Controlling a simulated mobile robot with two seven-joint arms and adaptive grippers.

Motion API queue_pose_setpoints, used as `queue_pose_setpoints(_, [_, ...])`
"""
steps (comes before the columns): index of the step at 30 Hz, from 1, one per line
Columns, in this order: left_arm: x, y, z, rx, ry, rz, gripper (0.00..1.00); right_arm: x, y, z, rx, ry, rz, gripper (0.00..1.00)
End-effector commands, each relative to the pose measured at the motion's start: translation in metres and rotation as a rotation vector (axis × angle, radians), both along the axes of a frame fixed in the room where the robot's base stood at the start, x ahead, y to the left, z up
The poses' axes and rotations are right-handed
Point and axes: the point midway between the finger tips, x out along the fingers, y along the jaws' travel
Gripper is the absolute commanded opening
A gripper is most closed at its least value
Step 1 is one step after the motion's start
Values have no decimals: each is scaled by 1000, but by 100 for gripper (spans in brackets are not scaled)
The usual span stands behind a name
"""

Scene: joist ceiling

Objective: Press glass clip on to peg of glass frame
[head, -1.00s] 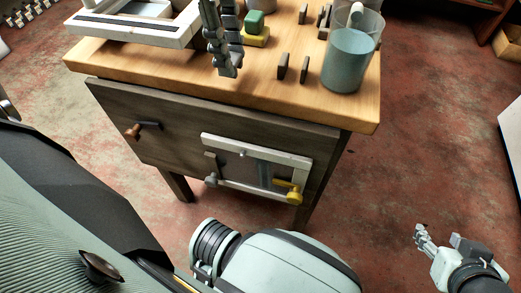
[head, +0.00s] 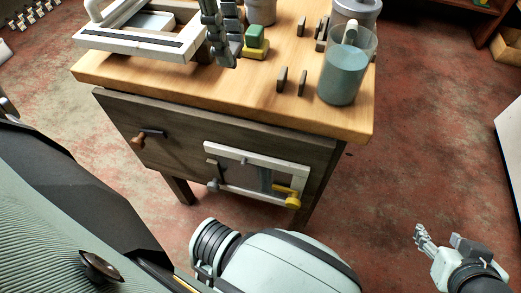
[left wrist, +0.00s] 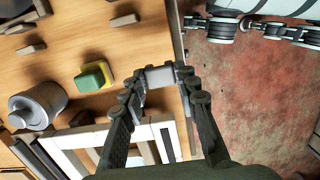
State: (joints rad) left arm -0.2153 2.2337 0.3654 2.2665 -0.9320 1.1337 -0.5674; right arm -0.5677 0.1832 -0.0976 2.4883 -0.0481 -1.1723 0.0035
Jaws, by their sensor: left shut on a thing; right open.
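A white frame with a greyish pane (head: 235,170) is on the dark wooden front below the tabletop. It has a small peg (head: 243,160) on its top bar, a grey knob (head: 213,185) at lower left and a yellow fitting (head: 291,200) at lower right. The head view hides this piece. My right gripper (head: 422,238) is open and empty at lower right.
The wooden tabletop (head: 255,92) carries a white tray-like frame (head: 130,41) at left, a green-and-yellow block (head: 256,40), a beaker of bluish liquid (head: 343,75) near the right edge, and several small dark upright pieces.

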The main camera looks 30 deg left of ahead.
Motion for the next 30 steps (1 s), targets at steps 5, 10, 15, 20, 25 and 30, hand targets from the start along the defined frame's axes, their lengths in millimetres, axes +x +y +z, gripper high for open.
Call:
queue_pose_setpoints(5, [0, 0, 11, 0, 1, 0, 0, 0, 0, 7, 0, 0, 0, 49])
queue_pose_setpoints(10, [0, 0, 10, 0, 1, 0, 0, 0, 0, 6, 0, 0, 0, 49])
queue_pose_setpoints(15, [0, 0, 6, 0, 1, 0, 0, 0, 0, 3, 0, 0, 0, 49])
queue_pose_setpoints(20, [0, 0, -10, 0, 1, 1, 0, 0, 0, -7, 0, 0, 0, 49])
queue_pose_setpoints(25, [-1, 0, -35, 0, 3, 1, 0, 0, 0, -23, 0, 0, 0, 49])
queue_pose_setpoints(30, [-1, 1, -52, 1, 1, 2, 0, 0, -1, -33, -2, 0, -2, 49])
